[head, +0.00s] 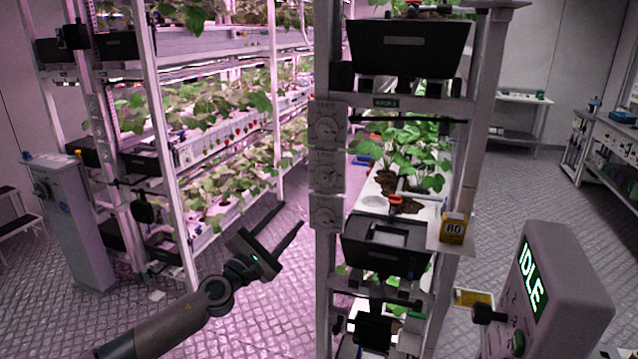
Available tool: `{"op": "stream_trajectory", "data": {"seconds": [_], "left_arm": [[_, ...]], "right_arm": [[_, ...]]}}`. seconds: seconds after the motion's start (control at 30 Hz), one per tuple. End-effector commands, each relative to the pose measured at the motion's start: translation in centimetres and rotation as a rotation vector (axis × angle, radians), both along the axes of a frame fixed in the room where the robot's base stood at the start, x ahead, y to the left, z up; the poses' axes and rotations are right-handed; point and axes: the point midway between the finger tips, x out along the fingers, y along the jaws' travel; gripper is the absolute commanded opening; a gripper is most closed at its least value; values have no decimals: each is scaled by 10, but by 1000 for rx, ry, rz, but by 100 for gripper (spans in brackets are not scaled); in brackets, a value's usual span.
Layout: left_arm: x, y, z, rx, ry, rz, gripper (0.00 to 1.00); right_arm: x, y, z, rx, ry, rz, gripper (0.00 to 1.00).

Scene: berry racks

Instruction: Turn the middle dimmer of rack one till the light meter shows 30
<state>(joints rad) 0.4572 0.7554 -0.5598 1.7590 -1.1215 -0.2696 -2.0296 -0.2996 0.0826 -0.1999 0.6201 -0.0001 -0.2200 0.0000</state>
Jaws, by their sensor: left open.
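Three grey dimmer panels with round knobs are stacked on the left front post of the near rack. The middle dimmer (326,174) sits between the top dimmer (326,130) and the bottom dimmer (325,212). A small yellow light meter (452,228) stands on the rack's right side; its dark display seems to read 80. My left gripper (291,214) is open and empty, its two dark fingers pointing up and right. In the picture it is below and left of the middle dimmer, apart from the panels. My right gripper is not in view.
A black bin (408,48) is above, another black bin (385,245) below. A grey console (545,290) showing IDLE stands at front right. A pink-lit plant rack (165,130) stands behind left.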

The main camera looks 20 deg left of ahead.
Motion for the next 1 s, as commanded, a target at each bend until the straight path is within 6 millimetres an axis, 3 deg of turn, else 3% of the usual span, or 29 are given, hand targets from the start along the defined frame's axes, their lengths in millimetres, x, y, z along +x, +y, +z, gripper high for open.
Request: {"op": "stream_trajectory", "data": {"seconds": [0.37,0.7,1.0], "left_arm": [[60,-19,20,-3,-1,0,42],[114,-35,34,-4,0,-1,42],[137,-41,40,-1,0,0,42]], "right_arm": [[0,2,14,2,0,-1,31],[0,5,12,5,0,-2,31],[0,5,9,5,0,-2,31]]}}
